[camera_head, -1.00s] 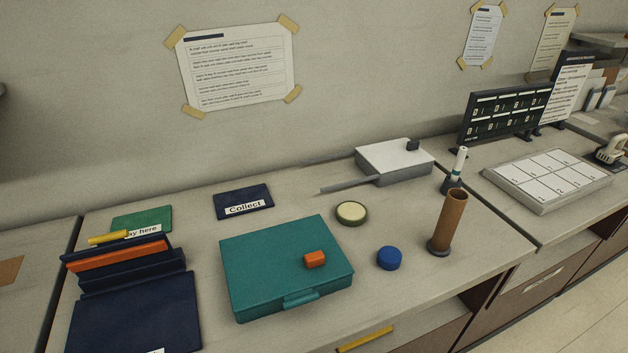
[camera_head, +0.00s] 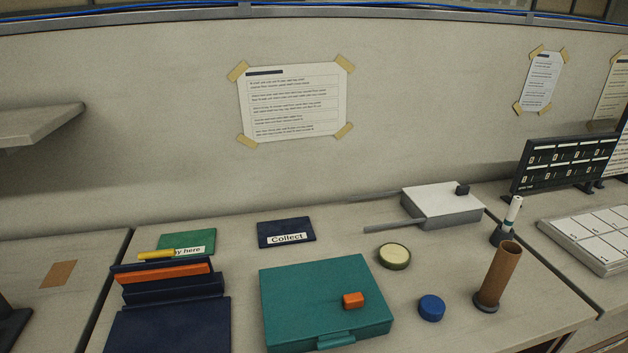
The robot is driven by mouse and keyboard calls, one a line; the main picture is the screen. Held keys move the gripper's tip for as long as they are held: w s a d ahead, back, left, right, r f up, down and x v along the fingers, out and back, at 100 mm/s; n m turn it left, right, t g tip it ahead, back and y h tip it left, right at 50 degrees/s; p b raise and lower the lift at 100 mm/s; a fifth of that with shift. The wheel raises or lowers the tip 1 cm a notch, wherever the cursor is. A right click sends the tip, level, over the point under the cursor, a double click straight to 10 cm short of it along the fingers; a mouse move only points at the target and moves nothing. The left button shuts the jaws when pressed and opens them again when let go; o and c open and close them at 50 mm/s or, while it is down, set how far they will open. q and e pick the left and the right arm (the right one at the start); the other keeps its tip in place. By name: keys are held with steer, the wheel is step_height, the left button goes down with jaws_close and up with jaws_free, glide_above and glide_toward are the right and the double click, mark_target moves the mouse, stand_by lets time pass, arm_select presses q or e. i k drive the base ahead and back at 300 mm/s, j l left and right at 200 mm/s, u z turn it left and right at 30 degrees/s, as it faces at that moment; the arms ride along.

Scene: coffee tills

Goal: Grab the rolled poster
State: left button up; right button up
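The rolled poster is most likely the brown cardboard-coloured tube (camera_head: 499,273), which stands upright in a dark round base on the right part of the counter. Its open top faces up. A thinner white roll with a green band (camera_head: 513,213) stands upright in a dark holder just behind it; I cannot tell for certain what it is. Neither of my grippers is in view.
A teal case (camera_head: 320,302) with an orange block (camera_head: 353,300) lies left of the tube. A blue round lid (camera_head: 431,307) and a pale round tin (camera_head: 394,256) are nearer it. A white box (camera_head: 440,200) and a dark display board (camera_head: 560,165) stand behind.

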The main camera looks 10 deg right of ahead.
mark_target(516, 201)
steer(key=l+u, duration=0.15)
steer(key=l, duration=0.4)
steer(key=k+l+u, duration=0.15)
steer(key=l, duration=0.45)
steer(key=l+u, duration=0.15)
steer(key=l, duration=0.4)
